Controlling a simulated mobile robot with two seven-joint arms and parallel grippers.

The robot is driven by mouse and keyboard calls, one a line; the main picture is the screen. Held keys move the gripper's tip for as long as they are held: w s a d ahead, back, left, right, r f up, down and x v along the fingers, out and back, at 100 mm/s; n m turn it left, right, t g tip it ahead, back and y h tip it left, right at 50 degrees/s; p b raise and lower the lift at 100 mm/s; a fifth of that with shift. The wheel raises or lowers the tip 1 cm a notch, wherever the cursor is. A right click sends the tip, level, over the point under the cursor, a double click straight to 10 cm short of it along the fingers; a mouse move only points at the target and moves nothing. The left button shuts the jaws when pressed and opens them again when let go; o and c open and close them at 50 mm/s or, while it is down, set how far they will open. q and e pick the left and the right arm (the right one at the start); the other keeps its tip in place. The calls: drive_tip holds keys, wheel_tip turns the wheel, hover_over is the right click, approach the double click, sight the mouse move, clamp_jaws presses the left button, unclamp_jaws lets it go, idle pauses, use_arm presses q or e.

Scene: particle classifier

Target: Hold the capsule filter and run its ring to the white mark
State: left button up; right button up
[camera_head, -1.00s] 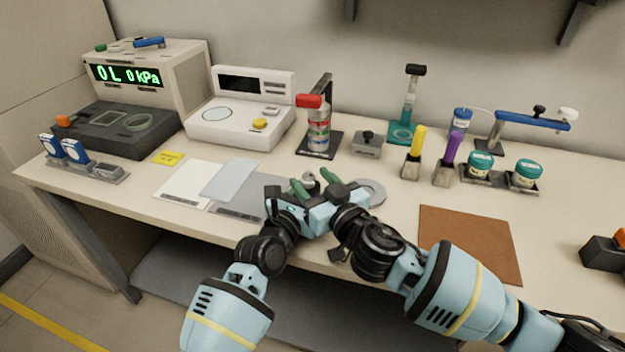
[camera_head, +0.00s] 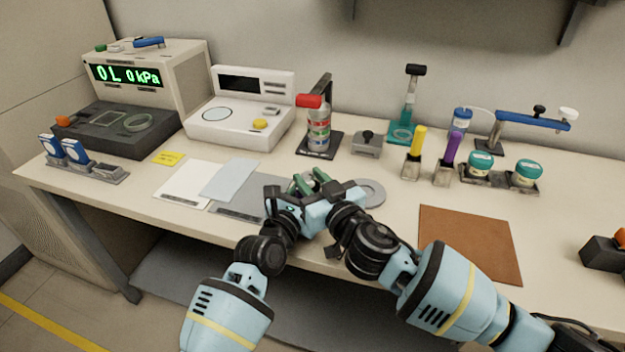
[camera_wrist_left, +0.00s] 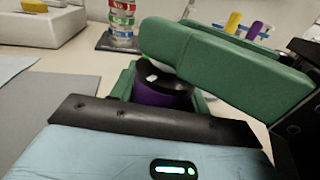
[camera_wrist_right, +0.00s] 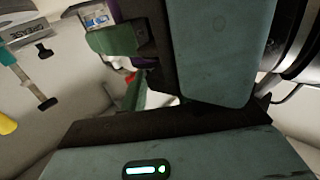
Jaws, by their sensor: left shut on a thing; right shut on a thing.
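The capsule filter (camera_wrist_left: 160,98) shows in the left wrist view as a purple body with a black top part. A small white mark (camera_wrist_left: 152,76) shows on the black part. My left gripper (camera_wrist_left: 162,88) is shut around the purple body. My right gripper (camera_head: 320,179) is shut at the filter's upper end. In the left wrist view one large green finger of it crosses over the top and hides much of the ring. In the head view the fingers and hands hide the filter. The right wrist view shows only dark and purple parts between fingers.
Both hands are above the front of the bench, near a grey sheet (camera_head: 228,210) and a flat grey ring (camera_head: 371,192). A brown mat (camera_head: 468,243) lies to the right. The bench between is clear.

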drive_tip(key=shift+s+a+r+m+t, duration=0.2)
drive_tip(key=shift+a+m+t, duration=0.1)
drive_tip(key=shift+a, duration=0.1)
drive_tip(key=shift+h, duration=0.5)
drive_tip(key=shift+w+d+m+h, duration=0.1)
drive_tip(key=shift+d+m+h, duration=0.15)
drive_tip(key=shift+m+h, duration=0.05)
drive_tip(key=o, duration=1)
drive_tip(key=shift+d+f, duration=0.1)
drive_tip(key=shift+f, duration=0.05)
drive_tip(key=v, duration=1.2)
drive_tip(key=shift+f, duration=0.15)
